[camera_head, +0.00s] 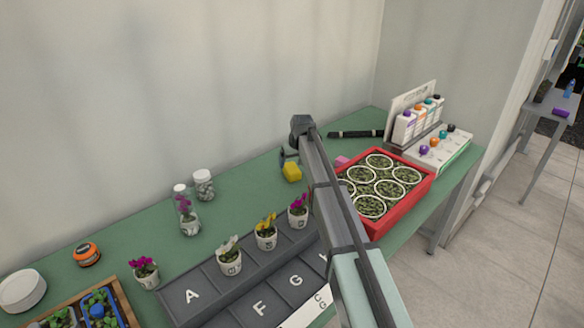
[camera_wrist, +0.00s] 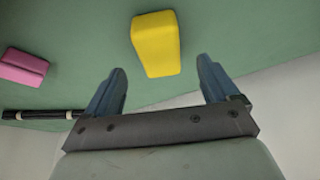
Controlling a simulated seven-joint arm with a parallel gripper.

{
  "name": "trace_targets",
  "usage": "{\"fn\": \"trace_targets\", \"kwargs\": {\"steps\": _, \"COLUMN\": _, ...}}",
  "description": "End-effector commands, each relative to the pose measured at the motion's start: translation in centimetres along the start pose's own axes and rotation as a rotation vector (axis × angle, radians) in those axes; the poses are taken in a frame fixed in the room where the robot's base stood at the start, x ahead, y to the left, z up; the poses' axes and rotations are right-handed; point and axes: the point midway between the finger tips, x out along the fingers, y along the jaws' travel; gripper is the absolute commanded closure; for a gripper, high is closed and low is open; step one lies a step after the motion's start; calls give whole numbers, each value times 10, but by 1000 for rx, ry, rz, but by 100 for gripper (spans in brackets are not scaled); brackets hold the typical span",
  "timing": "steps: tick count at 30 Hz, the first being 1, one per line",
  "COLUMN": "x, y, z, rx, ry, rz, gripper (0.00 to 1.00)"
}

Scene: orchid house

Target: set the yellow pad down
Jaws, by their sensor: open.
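The yellow pad (camera_head: 292,172) is a small block on the green table, towards the back and left of the red tray. In the wrist view the yellow pad (camera_wrist: 156,44) lies beyond my fingertips, a little left of the middle of the gap. My gripper (camera_wrist: 160,82) is open, with its two blue fingers spread wide and nothing between them. In the head view my gripper (camera_head: 289,158) is at the arm's end, just beside the pad and partly hidden by my own arm. I cannot tell the exact height between fingers and table.
A pink block (camera_wrist: 24,66) and a black rod (camera_wrist: 42,114) lie nearby. A red tray (camera_head: 405,213) of round pots stands right, with a bottle rack (camera_head: 440,150) behind. Potted flowers (camera_head: 265,232) stand on a lettered grey rack (camera_head: 215,292). Glass jars (camera_head: 203,186) stand left; table between is clear.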

Motion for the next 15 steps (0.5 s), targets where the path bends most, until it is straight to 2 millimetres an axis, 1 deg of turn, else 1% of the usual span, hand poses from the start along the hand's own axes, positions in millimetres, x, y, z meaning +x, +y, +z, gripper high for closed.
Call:
{"fn": "trace_targets", "kwargs": {"steps": 1, "x": -11, "y": 0, "z": 0, "rx": 0, "ry": 3, "rz": 1, "gripper": 12}}
{"fn": "trace_targets", "kwargs": {"steps": 6, "x": -38, "y": 0, "z": 0, "rx": 0, "ry": 2, "rz": 0, "gripper": 12}}
{"fn": "trace_targets", "kwargs": {"steps": 12, "x": -57, "y": 0, "z": 0, "rx": 0, "ry": 1, "rz": 0, "gripper": 12}}
{"fn": "trace_targets", "kwargs": {"steps": 15, "x": -61, "y": 0, "z": 0, "rx": 0, "ry": 1, "rz": 0, "gripper": 12}}
